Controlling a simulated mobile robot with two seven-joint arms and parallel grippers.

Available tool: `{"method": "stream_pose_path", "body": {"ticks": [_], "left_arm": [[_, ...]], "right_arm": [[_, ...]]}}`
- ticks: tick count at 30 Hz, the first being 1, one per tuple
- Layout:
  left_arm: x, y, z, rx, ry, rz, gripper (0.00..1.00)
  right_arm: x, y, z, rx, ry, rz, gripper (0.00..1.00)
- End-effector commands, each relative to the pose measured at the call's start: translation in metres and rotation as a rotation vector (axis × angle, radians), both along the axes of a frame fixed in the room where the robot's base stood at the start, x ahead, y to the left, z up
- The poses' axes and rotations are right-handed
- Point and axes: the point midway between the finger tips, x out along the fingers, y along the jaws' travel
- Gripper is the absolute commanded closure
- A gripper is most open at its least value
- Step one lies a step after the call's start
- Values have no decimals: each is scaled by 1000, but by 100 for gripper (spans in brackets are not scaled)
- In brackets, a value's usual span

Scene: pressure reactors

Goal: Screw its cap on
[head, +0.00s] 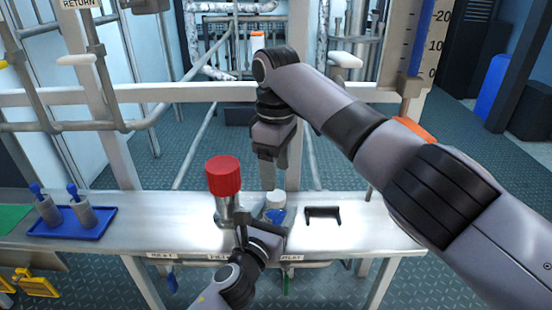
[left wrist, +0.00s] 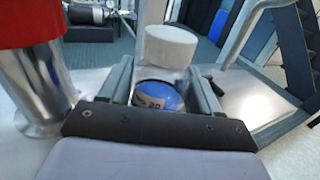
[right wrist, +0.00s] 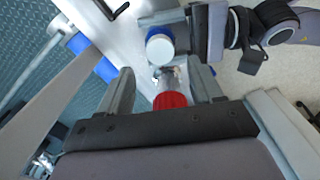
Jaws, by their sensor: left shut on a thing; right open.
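A small blue bottle (head: 276,215) with a white cap (head: 275,197) on top stands at the bench. My left gripper (head: 262,232) is shut on the bottle. In the left wrist view, the blue body (left wrist: 158,98) is between the fingers and the white cap (left wrist: 171,47) shows above them. I cannot tell how tightly the cap sits. My right gripper (head: 267,157) is open and empty, pointing down above the bench. In the right wrist view, the white cap (right wrist: 160,48) lies beyond its fingers (right wrist: 165,88), not between them.
A silver vessel with a red top (head: 223,176) stands close to the left of the bottle. A black bracket (head: 323,214) is to the right. A blue tray (head: 72,222) with two grey holders is far left. A white frame rail (head: 180,94) runs behind the bench.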

Motion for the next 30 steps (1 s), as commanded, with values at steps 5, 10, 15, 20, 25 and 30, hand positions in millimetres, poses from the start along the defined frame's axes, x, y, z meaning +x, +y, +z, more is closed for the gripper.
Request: {"method": "stream_pose_path", "body": {"ticks": [5, 10, 15, 20, 25, 30], "left_arm": [[0, 0, -1, -1, 1, -1, 100], [0, 0, -1, -1, 1, -1, 100], [0, 0, -1, -1, 1, -1, 100], [0, 0, -1, -1, 1, -1, 100], [0, 0, -1, -1, 1, -1, 100], [0, 0, -1, -1, 1, -1, 100]], "right_arm": [[-1, -1, -31, -3, 3, -2, 35], [-1, -1, -52, -2, 3, -1, 35], [-1, 0, -61, -1, 2, -1, 35], [0, 0, -62, -1, 1, -1, 35], [0, 0, -62, -1, 2, -1, 51], [-1, 0, -62, -1, 2, -1, 94]]}}
